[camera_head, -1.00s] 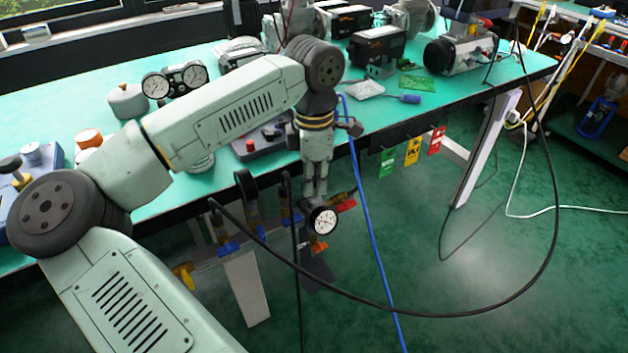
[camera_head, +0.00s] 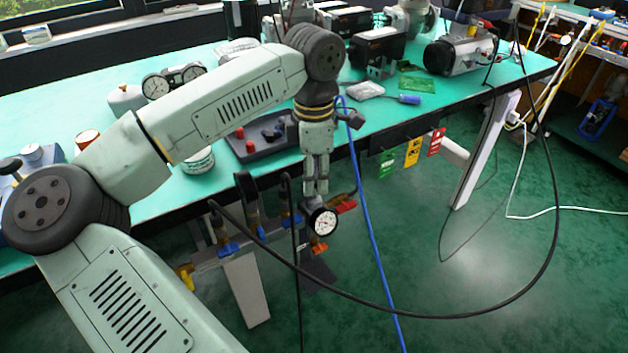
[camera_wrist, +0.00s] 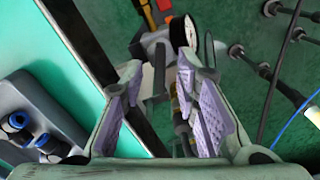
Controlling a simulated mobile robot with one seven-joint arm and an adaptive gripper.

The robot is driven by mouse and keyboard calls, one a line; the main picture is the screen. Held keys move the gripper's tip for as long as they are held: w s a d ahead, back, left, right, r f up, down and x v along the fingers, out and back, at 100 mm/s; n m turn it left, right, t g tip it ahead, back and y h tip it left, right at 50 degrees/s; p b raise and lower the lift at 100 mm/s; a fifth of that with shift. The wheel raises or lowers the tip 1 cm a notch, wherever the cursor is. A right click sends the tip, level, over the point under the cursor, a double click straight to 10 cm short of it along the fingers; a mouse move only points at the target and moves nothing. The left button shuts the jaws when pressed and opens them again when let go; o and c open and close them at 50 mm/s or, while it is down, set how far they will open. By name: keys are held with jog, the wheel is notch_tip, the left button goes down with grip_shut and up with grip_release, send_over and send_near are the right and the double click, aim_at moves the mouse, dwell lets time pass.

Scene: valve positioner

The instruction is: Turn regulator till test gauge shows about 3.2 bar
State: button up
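A small round white-faced gauge (camera_head: 322,221) hangs on the pipework below the bench's front edge. Its needle is too small to read. In the wrist view the gauge (camera_wrist: 209,49) is nearly edge-on, just beyond the right finger. My gripper (camera_head: 316,190) points down just above the gauge in the head view. In the wrist view my gripper (camera_wrist: 163,82) is open, its purple-padded fingers apart. Dark and grey fittings show between and beyond them; I cannot tell whether a finger touches any. I cannot single out the regulator knob; it may be among these fittings or hidden by my gripper.
The green bench top (camera_head: 238,178) lies behind my gripper, with a dark tray (camera_head: 262,143) near its edge. Pipework with blue and yellow handles (camera_head: 228,249) hangs left of the gauge. A black cable (camera_head: 432,314) and a blue hose (camera_head: 372,238) loop through the space in front.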

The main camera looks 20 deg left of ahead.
notch_tip(320, 180, up, 10)
dwell(0.3)
dwell(0.4)
